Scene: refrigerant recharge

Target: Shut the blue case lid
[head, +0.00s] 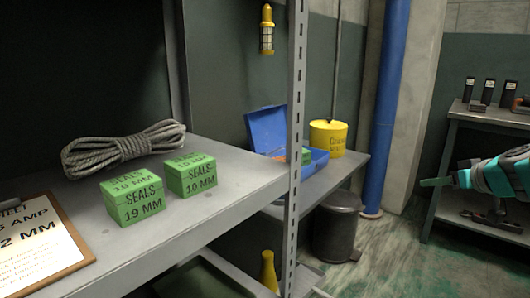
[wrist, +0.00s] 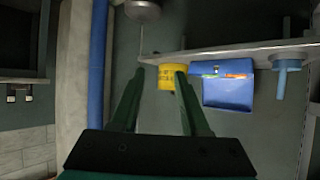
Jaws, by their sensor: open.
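The blue case (head: 318,162) sits on the grey shelf behind the upright post, with its lid (head: 266,131) standing open and tilted back. A green box and something orange show in it. In the wrist view, which looks upside down, the lid (wrist: 229,94) is right of my gripper (wrist: 160,69). My gripper's two dark green fingers are apart with nothing held between them. In the head view my gripper (head: 436,182) is at the far right, well apart from the case. The post hides part of the case there.
A yellow tub (head: 328,138) stands right beside the case. A perforated post (head: 296,120) and a blue pipe (head: 390,100) stand upright nearby. Green seal boxes (head: 133,201), rope (head: 125,148) and a clipboard (head: 42,245) lie on the near shelf. A dark bin (head: 338,228) stands below.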

